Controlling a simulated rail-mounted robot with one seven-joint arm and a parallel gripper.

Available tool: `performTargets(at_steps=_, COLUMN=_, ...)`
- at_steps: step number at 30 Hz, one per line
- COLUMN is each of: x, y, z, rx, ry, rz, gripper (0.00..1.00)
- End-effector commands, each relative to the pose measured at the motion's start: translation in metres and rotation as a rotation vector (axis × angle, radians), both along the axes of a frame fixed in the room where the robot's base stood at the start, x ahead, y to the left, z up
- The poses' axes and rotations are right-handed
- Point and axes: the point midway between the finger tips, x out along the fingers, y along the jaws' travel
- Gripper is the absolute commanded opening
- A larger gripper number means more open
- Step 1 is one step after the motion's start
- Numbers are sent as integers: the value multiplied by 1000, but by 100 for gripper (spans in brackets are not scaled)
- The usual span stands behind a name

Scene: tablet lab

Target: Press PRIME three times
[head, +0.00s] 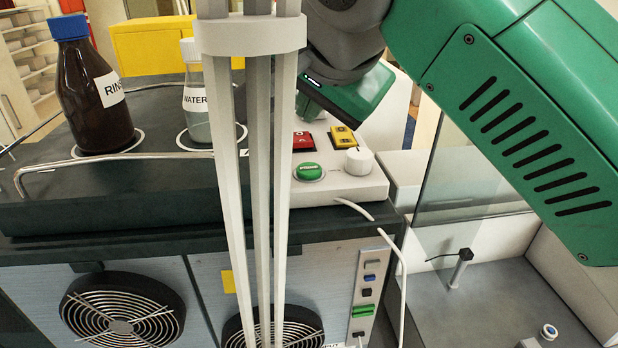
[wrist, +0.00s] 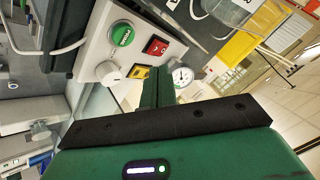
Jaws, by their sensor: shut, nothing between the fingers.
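A pale control box (head: 345,183) carries a round green button (head: 308,171), a red square button (head: 303,141), a yellow square button (head: 342,135) and a white knob (head: 358,160). Their lettering is too small to read, so I cannot tell which is PRIME. In the wrist view, the green button (wrist: 122,34), red button (wrist: 155,46) and yellow button (wrist: 140,72) lie beyond my gripper (wrist: 158,76). My gripper is shut and empty, near the yellow button in that view; contact cannot be told.
A brown RINSE bottle (head: 93,95) and a WATER bottle (head: 195,100) stand left on the dark unit top, behind a metal rail (head: 95,165). Pale upright bars (head: 230,150) cross the head view. A gauge (wrist: 182,76) sits near the box. A clear panel (head: 470,165) stands right.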

Motion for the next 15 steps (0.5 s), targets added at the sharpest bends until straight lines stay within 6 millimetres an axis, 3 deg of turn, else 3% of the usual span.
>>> performTargets(at_steps=1, x=0, y=-1, z=-15, rx=-1, ry=0, rz=-1, gripper=0)
performTargets(at_steps=6, x=0, y=0, z=-39, rx=2, ry=0, rz=2, gripper=0)
performTargets(at_steps=15, x=0, y=0, z=-51, rx=0, ry=0, rz=0, gripper=0)
